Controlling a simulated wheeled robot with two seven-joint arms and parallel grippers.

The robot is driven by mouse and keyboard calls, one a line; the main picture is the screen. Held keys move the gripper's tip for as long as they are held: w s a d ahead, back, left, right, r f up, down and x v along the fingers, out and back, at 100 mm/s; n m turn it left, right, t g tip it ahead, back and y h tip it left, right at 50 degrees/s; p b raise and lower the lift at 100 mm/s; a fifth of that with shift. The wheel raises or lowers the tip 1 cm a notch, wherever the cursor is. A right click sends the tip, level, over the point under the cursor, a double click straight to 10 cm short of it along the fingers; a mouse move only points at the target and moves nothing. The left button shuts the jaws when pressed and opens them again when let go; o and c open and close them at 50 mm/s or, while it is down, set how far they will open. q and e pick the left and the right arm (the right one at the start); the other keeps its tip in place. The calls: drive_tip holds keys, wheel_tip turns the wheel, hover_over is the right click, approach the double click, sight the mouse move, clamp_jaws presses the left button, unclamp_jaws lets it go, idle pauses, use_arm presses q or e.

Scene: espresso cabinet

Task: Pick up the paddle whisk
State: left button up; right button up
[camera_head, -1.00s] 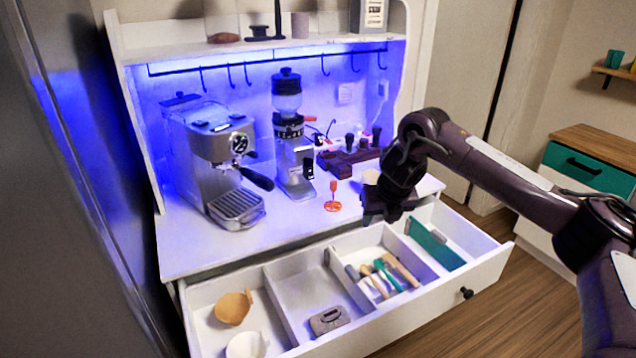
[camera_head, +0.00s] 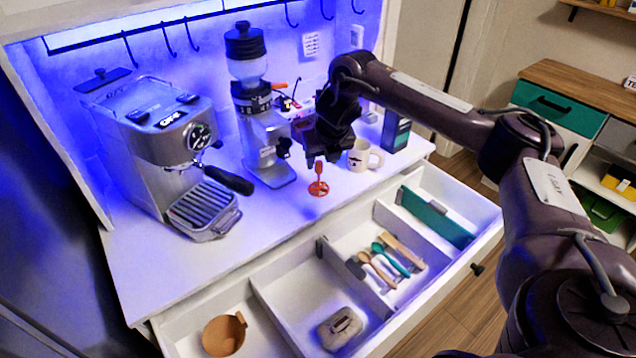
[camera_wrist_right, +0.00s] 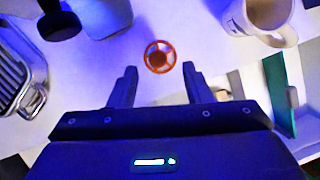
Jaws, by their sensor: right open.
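A red-orange tool (camera_head: 318,186), which looks like the paddle whisk, stands upright on the white counter near its front edge, with its spoked ring at the bottom. It also shows in the right wrist view (camera_wrist_right: 160,57), seen from above, just beyond the fingertips and between their lines. My right gripper (camera_head: 322,152) is above it, pointing down. In the right wrist view my right gripper (camera_wrist_right: 159,73) is open and empty, its two fingers apart. Whether the fingers touch the tool's top cannot be told. My left gripper is not in view.
A white mug (camera_head: 358,158) stands close right of the tool. A grinder (camera_head: 265,140) and an espresso machine (camera_head: 165,150) stand to the left. The open drawer (camera_head: 262,300) below holds utensils (camera_head: 378,268), a teal divider (camera_head: 437,217) and an orange-brown bowl (camera_head: 224,335).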

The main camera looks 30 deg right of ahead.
sight(320, 163)
drive_tip(key=x, duration=0.2)
drive_tip(key=p+x, duration=0.1)
drive_tip(key=x, duration=0.1)
drive_tip(key=shift+w+f, duration=0.25)
drive_tip(key=shift+w, duration=0.15)
drive_tip(key=shift+s+r, duration=0.1)
drive_tip(key=shift+c, duration=0.4)
clamp_jaws()
